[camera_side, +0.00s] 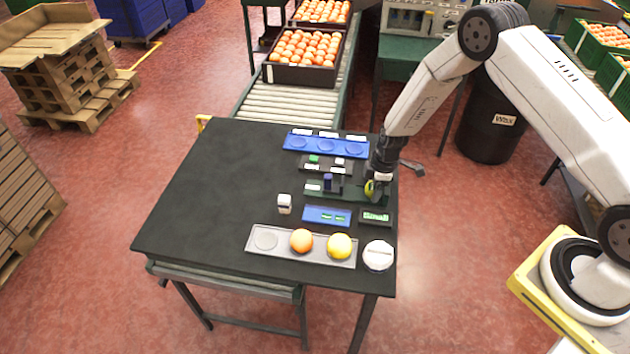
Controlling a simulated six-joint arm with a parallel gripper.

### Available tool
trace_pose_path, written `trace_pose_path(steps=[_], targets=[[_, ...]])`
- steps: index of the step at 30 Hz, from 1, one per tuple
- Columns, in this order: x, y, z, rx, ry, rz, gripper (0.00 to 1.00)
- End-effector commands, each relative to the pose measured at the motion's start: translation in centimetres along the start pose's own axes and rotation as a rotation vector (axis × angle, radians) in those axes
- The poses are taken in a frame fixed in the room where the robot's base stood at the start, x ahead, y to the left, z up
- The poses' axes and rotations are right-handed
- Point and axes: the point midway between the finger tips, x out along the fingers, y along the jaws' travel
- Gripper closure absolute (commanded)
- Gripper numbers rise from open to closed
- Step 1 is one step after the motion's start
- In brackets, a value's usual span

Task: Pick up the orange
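The orange (301,241) sits in the middle spot of a grey tray (287,253) near the front of the black table. A yellow fruit (340,246) sits to its right, and the tray's left spot is empty. My gripper (373,190) is low over the table's right side, above and to the right of the orange in the picture and apart from it. A small yellow-green thing (369,188) shows at the fingertips; I cannot tell whether the fingers are shut on it.
A blue tray (309,151) with round spots lies at the back. Small devices and a dark green board (318,191) fill the right side. A white cube (284,203) and a round white container (378,255) stand nearby. The table's left half (208,195) is clear.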

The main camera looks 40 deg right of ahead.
Motion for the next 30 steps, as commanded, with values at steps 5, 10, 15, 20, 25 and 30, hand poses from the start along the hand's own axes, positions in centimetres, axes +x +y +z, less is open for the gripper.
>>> trace_pose_path(steps=[5, 10, 15, 20, 25, 30], targets=[[0.0, 0.0, 0.0, 0.0, 0.0, 0.0, 0.86], [0.0, 0.0, 0.0, 0.0, 0.0, 0.0, 0.86], [-0.4, 0.0, -0.1, 0.0, 0.0, 0.0, 0.86], [-1.3, 0.1, -0.2, 0.0, 0.002, 0.001, 0.86], [-2.9, 0.1, -0.4, 0.001, 0.003, 0.002, 0.86], [-4.8, -1.1, 0.1, 0.001, 0.002, 0.001, 0.86]])
